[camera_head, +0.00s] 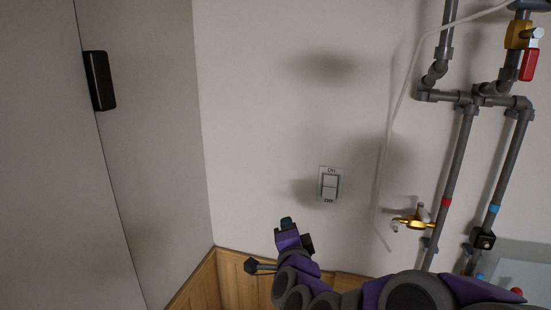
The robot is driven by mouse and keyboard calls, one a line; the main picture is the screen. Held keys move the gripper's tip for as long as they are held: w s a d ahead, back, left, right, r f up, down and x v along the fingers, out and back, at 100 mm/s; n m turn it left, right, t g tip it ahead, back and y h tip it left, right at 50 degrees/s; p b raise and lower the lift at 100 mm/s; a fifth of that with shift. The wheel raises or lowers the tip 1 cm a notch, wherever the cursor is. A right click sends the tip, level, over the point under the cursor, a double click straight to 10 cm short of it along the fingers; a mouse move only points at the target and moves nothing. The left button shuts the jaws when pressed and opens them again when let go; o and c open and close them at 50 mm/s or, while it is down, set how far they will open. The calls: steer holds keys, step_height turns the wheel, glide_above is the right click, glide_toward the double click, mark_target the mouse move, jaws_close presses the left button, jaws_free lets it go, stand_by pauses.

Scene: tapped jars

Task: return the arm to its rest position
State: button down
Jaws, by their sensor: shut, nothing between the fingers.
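My arm reaches in from the lower right of the head view, purple and dark grey. My gripper (287,224) is at its left end, in front of the lower wall and pointing up. Its fingers are shut with nothing between them. It is left of and below a wall switch (330,185) marked On and Off, and appears apart from it. The lower part of the arm hides some of the wooden panelling behind it.
Grey pipes (455,160) run down the right wall, with a brass tap (414,220) and a red-handled valve (528,62). A pale hose (390,130) hangs beside them. Wooden panelling (203,288) lines the lower corner. A black fixture (100,80) is at left.

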steer(key=s+f+n+g+y, duration=0.1)
steer(key=s+f+n+g, duration=0.45)
steer(key=s, duration=0.35)
steer(key=s+f+n+g+y, duration=0.1)
steer(key=s+f+n+g, duration=0.45)
steer(key=s, duration=0.35)
steer(key=s+d+f+n+g+h, duration=0.1)
steer(key=s+d+g, duration=0.3)
steer(key=s, duration=0.7)
steer(key=s+d+f+n+g+h, duration=0.1)
steer(key=s+d+g+h, duration=0.1)
steer(key=s+d+g, duration=0.2)
steer(key=s+d, duration=0.3)
steer(key=s, duration=0.5)
steer(key=shift+f+n+g, duration=0.25)
steer(key=shift+n+g, duration=0.05)
steer(key=shift+n, duration=0.1)
steer(key=shift+a, duration=0.1)
